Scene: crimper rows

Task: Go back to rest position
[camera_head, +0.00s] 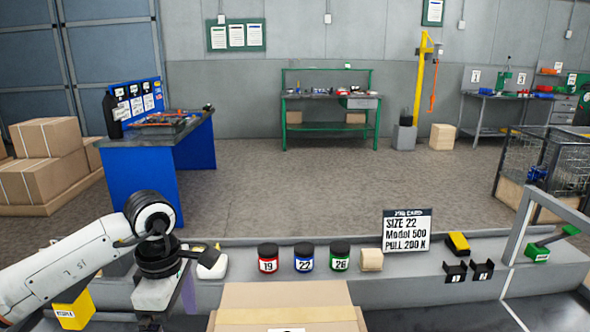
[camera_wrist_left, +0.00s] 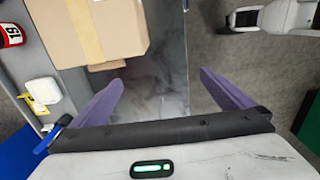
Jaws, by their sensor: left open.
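My left arm comes in from the left in the head view, bent at a black joint. My left gripper (camera_head: 188,292) hangs low beside the left end of the cardboard box (camera_head: 285,296), with a purple finger partly showing. In the left wrist view, the two purple fingers of the left gripper (camera_wrist_left: 168,88) stand wide apart with nothing between them. The cardboard box (camera_wrist_left: 98,28) lies beyond the fingers, apart from them. My right gripper is not in the head view.
Jars marked 19 (camera_head: 268,258), 22 (camera_head: 304,258) and 26 (camera_head: 340,258) stand on the bench ledge beside a job card (camera_head: 406,232). A yellow box (camera_head: 75,310) is under my left forearm. A grey frame (camera_head: 520,225) rises at right.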

